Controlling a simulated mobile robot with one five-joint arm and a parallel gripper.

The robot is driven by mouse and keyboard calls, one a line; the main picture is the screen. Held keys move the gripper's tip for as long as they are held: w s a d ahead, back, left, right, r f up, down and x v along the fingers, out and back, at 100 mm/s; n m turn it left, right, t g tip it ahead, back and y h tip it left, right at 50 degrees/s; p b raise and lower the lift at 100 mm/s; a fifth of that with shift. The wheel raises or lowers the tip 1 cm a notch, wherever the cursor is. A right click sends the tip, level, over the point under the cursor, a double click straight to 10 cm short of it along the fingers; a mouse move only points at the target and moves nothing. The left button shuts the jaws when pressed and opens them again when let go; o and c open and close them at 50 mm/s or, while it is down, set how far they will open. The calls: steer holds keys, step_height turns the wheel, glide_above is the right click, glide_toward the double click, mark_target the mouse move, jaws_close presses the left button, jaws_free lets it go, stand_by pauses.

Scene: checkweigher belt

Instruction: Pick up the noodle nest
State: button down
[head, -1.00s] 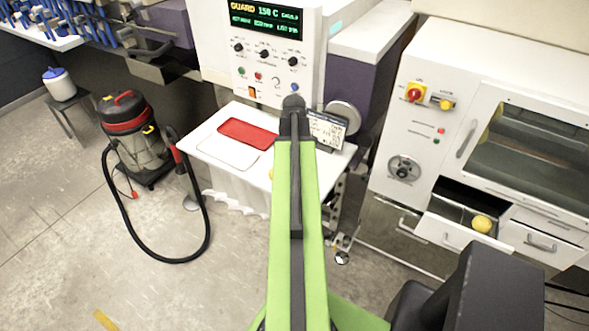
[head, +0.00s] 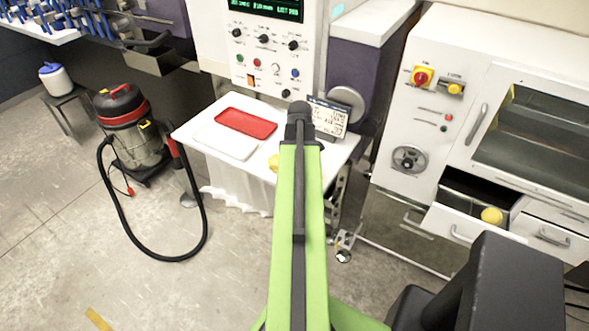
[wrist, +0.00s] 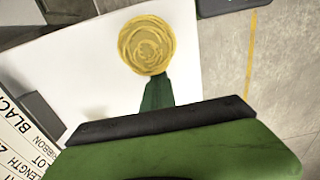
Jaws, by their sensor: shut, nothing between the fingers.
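The noodle nest (wrist: 147,45) is a round yellow coil lying on the white table top (wrist: 80,60) in the wrist view. In the head view a yellow bit of it (head: 274,162) shows at the left side of my green arm, which hides the rest. My gripper (wrist: 156,80) shows in the wrist view as a green tapered finger, its tip at the near edge of the nest. It is shut and empty. Whether the tip touches the nest or is above it, I cannot tell. In the head view the fingers are hidden behind my arm.
A red tray (head: 246,122) and a white tray (head: 225,140) lie left of my arm on the table. A printed card (head: 328,118) stands to the right. Another yellow round thing (head: 491,215) sits in an open drawer (head: 450,224). A vacuum cleaner (head: 128,130) stands left.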

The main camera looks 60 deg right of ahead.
steer(key=s, duration=0.3)
